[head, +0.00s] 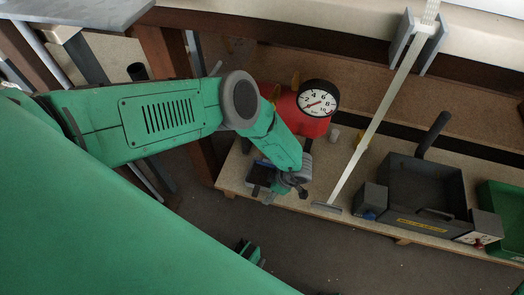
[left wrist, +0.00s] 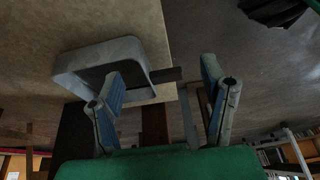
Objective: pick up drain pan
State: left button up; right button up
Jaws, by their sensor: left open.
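A small grey pan (head: 259,176), which I take for the drain pan, sits at the left end of the low bench, partly hidden by my left gripper (head: 285,190). In the left wrist view the pan (left wrist: 100,52) is a grey open shape with raised walls and a short dark handle (left wrist: 166,75). My left gripper (left wrist: 162,75) is open there. The handle shows between its two fingers, and the left finger covers part of the pan. I cannot tell whether a finger touches it.
A red tank with a round gauge (head: 318,97) stands behind my left gripper. A pale upright bar (head: 372,125) rises to its right. A large dark bin (head: 425,190) and a green tray (head: 502,205) stand farther right. The floor (head: 330,250) in front is mostly clear.

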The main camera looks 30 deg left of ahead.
aim_at(257, 191)
pick_arm(q)
jog(key=shift+s+a, duration=0.2)
jog(key=shift+a, duration=0.5)
jog(key=shift+s+a, duration=0.15)
jog(key=shift+a, duration=0.5)
jog(key=b+x, duration=0.2)
jog(key=x, duration=0.3)
jog(key=shift+a+f, duration=0.15)
jog(key=shift+a, duration=0.1)
grip_shut()
